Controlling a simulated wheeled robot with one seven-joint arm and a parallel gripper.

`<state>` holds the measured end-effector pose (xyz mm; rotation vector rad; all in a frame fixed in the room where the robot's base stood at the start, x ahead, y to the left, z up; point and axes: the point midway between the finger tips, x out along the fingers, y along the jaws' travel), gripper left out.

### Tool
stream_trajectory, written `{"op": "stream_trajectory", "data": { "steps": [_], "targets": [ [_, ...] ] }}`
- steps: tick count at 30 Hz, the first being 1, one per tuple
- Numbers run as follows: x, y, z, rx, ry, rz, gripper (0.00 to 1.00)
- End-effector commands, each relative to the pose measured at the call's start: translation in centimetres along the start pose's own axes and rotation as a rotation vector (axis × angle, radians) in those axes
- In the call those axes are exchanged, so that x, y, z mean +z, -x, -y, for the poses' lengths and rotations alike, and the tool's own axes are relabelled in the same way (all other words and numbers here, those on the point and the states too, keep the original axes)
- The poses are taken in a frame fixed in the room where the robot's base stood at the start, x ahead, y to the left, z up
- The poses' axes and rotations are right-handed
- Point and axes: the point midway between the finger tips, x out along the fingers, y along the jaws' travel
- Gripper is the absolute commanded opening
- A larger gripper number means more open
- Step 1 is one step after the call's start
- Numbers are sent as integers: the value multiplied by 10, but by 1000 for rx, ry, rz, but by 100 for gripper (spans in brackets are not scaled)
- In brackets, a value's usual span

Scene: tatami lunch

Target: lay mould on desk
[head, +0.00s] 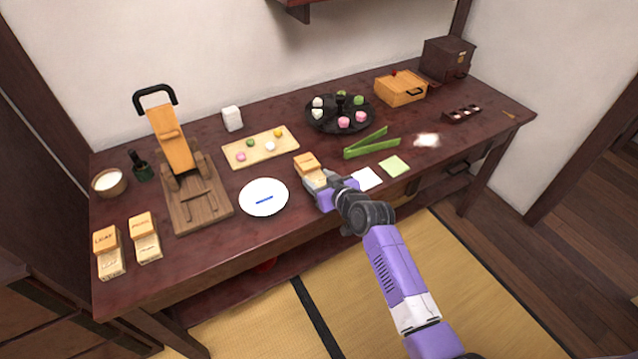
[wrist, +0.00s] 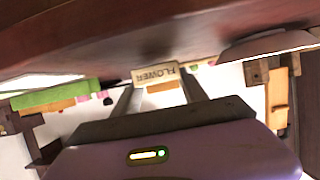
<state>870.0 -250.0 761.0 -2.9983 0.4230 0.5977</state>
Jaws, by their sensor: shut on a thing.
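My gripper (head: 318,184) is over the front middle of the dark red desk (head: 200,248), just right of the white plate. It is shut on a pale wooden mould (head: 306,163) with an orange-brown upper part. In the wrist view, this mould (wrist: 155,74) sits between the two fingers, its FLOWER label upside down. It is very close to the desk top; I cannot tell whether it touches. Two similar moulds stand at the desk's left front: one marked LEAF (head: 108,254) and another (head: 145,238) whose label is too small to read.
A wooden press (head: 185,202) and a sweets board (head: 237,159) are left.

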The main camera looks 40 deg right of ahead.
Motion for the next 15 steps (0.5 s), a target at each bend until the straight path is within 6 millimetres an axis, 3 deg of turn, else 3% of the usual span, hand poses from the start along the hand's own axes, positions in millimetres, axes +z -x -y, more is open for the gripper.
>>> {"op": "stream_trajectory", "data": {
  "steps": [3, 15],
  "targets": [
    [9, -4, -1, 1, 0, -1, 8],
    [14, -6, 0, 1, 0, -2, 8]
  ]
}}
